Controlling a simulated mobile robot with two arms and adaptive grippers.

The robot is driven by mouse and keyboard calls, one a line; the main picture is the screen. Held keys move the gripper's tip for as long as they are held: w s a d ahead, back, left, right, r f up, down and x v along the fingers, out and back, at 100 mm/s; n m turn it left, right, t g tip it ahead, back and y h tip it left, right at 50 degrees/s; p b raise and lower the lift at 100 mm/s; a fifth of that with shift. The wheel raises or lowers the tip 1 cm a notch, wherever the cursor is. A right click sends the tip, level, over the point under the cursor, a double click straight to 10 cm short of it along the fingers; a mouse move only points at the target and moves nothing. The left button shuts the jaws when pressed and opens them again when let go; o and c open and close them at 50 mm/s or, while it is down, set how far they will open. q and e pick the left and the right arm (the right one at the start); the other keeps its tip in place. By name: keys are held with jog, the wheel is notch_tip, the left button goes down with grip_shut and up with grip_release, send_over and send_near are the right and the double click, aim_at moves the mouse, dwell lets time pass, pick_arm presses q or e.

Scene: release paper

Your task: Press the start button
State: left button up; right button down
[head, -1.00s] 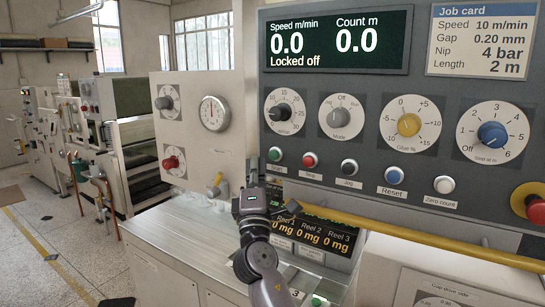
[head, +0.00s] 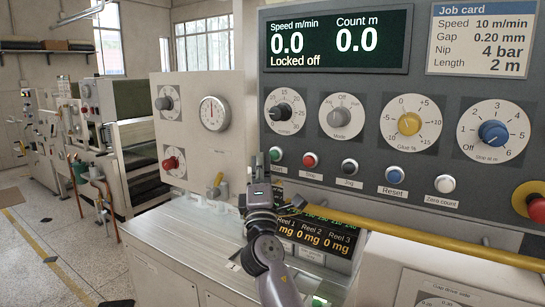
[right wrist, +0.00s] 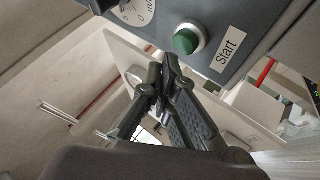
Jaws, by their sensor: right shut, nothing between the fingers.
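The green start button (head: 276,154) sits at the left end of the button row on the grey control panel (head: 330,80). In the right wrist view the green button (right wrist: 187,40) stands out from the panel beside its "Start" label. My right gripper (head: 261,160) is shut and empty, just left of the button in the head view. In the right wrist view its closed fingertips (right wrist: 163,68) are below and left of the button, with a visible gap in the picture. Whether they touch the panel cannot be told. My left gripper is not in view.
A red button (head: 310,160) and other buttons continue the row to the right. A yellow rail (head: 420,240) runs below them. The display (head: 337,40) reads "Locked off". A lighter panel with a gauge (head: 214,113) stands to the left.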

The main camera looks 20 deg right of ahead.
jog(key=shift+d, duration=0.15)
dwell(0.7)
jog(key=shift+w+d, duration=0.25)
jog(key=shift+w+d+b, duration=0.3)
jog(key=shift+d+b, duration=0.05)
jog(key=shift+b, duration=0.1)
dwell(0.7)
dwell(0.3)
jog(key=shift+s+a, duration=0.6)
jog(key=shift+a, duration=0.05)
jog(key=s+a, duration=0.1)
jog(key=a, duration=0.1)
jog(key=s+a, duration=0.2)
dwell(0.4)
